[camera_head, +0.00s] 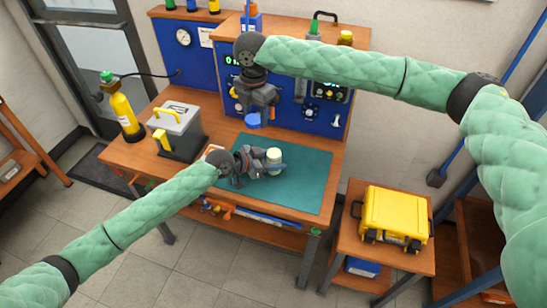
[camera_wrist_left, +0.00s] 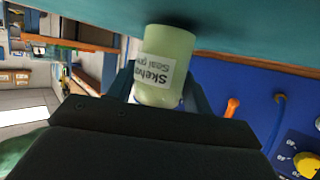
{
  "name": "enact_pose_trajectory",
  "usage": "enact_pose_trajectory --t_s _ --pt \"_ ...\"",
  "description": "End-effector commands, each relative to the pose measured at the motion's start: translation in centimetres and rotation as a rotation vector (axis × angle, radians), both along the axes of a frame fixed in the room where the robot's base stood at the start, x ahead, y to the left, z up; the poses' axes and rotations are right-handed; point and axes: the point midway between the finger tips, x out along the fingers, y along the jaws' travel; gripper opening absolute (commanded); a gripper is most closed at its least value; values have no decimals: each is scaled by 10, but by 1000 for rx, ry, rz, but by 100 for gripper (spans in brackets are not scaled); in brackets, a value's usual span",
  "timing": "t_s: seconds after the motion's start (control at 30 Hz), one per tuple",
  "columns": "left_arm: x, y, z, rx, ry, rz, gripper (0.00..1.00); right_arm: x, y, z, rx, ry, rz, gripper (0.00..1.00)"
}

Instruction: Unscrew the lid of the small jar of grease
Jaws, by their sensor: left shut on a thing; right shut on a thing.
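The small grease jar (camera_head: 274,155) is pale green-cream and stands at the teal mat. The left wrist view shows the jar (camera_wrist_left: 168,52) with a white label, its base close to or on the mat. My left gripper (camera_head: 272,165) is shut around the jar, one finger on each side. My right gripper (camera_head: 257,108) is above and a little left of the jar, pointing down and shut on a blue lid (camera_head: 254,121). The lid is apart from the jar, with a clear gap between them. The inside of the jar is hidden.
The teal mat (camera_head: 305,185) is clear right of the jar. A grey box with yellow handles (camera_head: 178,132) and a yellow cylinder (camera_head: 124,112) stand left on the workbench. The blue gauge panel (camera_head: 310,112) rises behind. A yellow case (camera_head: 393,215) sits on the side table.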

Motion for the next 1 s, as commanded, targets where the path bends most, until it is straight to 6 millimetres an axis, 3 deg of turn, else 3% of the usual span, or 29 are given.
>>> enact_pose_trajectory --t_s 0.4,0.43,0.53,0.93,1.0 --pt "0 0 -6 0 -1 0 0 0 0 -4 0 0 0 18" --pt "0 0 -6 0 -1 0 53 0 0 -4 0 0 0 18" --pt "0 0 -5 0 0 0 72 0 0 -3 0 0 0 18" --pt "0 0 0 0 0 0 72 0 0 3 0 0 0 18" --pt "-3 7 -2 1 -1 1 72 0 0 -4 0 0 0 18"
